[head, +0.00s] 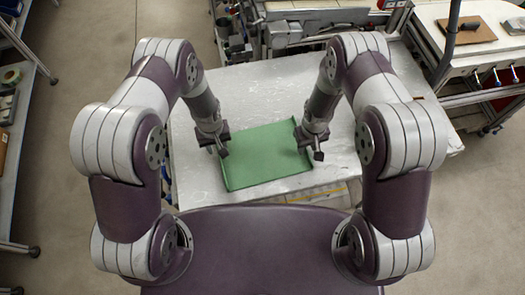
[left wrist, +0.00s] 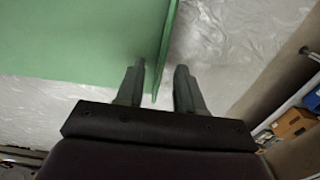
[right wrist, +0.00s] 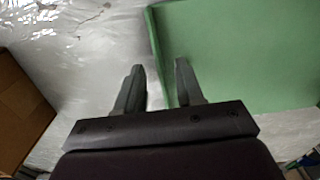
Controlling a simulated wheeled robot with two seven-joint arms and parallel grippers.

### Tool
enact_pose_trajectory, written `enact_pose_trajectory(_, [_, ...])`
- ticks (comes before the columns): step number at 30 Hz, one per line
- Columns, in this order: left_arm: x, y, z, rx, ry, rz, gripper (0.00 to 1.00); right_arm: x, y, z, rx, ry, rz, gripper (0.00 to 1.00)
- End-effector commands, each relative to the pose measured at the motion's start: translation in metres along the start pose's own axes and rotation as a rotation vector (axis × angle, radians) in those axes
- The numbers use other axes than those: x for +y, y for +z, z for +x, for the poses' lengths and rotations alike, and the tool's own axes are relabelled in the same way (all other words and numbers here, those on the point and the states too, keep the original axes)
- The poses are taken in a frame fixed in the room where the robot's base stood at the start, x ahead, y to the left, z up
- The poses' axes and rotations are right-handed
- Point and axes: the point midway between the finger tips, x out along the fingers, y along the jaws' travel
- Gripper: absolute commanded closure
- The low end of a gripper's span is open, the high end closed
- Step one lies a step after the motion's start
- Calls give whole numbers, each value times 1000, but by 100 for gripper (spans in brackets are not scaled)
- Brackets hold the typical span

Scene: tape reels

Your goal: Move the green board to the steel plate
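The green board (head: 264,160) is a shallow tray-like sheet with raised side edges. It lies on a pale, metal-looking tabletop (head: 260,88); I cannot tell whether any part of this is the steel plate. My left gripper (head: 222,151) is at the board's left edge. In the left wrist view its fingers (left wrist: 158,85) are open, with the raised edge of the board (left wrist: 168,40) between them. My right gripper (head: 317,155) is at the right edge. In the right wrist view its fingers (right wrist: 157,83) are open on both sides of the other raised edge.
Machinery (head: 290,32) stands behind the table. A second bench with a brown board (head: 467,30) is at the back right. Shelves (head: 15,100) stand at the far left. The tabletop behind the green board is clear. A brown box-like thing (right wrist: 20,110) shows in the right wrist view.

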Motion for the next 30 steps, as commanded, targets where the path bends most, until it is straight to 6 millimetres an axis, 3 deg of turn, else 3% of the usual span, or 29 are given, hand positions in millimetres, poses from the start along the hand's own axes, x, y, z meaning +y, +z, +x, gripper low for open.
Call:
enact_pose_trajectory(4, [0,0,10,0,0,0,63,0,0,10,0,0,0,63])
enact_pose_trajectory(13, [0,0,12,0,0,0,63,0,0,12,1,0,0,63])
enact_pose_trajectory(17, [0,0,12,0,0,0,100,0,0,12,1,0,0,100])
enact_pose_trajectory(26, [0,0,11,0,0,0,100,0,0,11,1,0,0,100])
enact_pose_trajectory(30, [0,0,3,0,0,0,100,0,0,3,1,0,0,100])
